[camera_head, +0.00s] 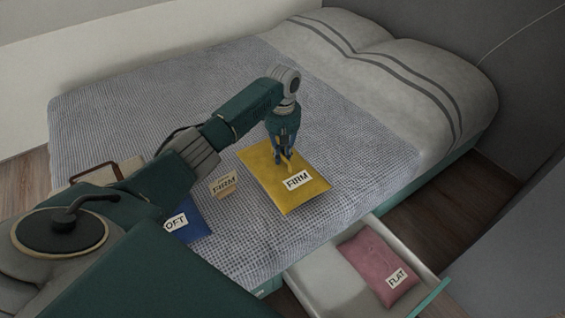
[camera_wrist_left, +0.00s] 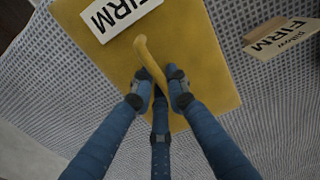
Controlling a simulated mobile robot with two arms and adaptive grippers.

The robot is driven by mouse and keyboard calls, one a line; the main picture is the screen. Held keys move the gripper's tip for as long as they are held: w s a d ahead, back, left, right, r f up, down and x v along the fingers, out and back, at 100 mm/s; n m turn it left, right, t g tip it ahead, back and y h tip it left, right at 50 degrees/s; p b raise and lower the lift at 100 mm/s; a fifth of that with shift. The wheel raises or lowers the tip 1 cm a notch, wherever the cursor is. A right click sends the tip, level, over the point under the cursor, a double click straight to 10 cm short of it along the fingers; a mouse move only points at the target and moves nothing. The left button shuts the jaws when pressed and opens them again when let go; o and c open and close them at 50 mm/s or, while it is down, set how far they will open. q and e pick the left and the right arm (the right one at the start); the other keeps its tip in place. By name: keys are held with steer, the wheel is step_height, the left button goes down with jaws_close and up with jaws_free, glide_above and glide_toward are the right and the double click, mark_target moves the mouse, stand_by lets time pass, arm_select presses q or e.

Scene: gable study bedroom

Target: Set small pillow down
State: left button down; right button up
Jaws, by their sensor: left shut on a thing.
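The small yellow pillow (camera_head: 262,172) with a FIRM label (camera_head: 298,180) is at the bed's near side. My left gripper (camera_head: 284,160) points down over it, its fingers shut on a raised yellow fold of the pillow. The left wrist view shows the fingers (camera_wrist_left: 160,90) pinching that fold, with the pillow (camera_wrist_left: 195,45) spread flat below them. The pillow looks very close to the blanket; I cannot tell whether it touches. My right gripper is not in view.
A FIRM place card (camera_head: 224,186) stands left of the pillow. A blue pillow (camera_head: 187,226) lies partly behind my arm. A pink FLAT pillow (camera_head: 370,262) lies in an open drawer (camera_head: 318,283). White pillows (camera_head: 420,75) fill the bed's head. The blanket (camera_head: 340,130) beyond is clear.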

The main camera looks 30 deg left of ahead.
arm_select(q)
step_height(320, 180, down, 2)
steer(key=shift+f, duration=0.25)
steer(key=c, duration=1.7)
jaws_free()
steer(key=shift+f, duration=0.1)
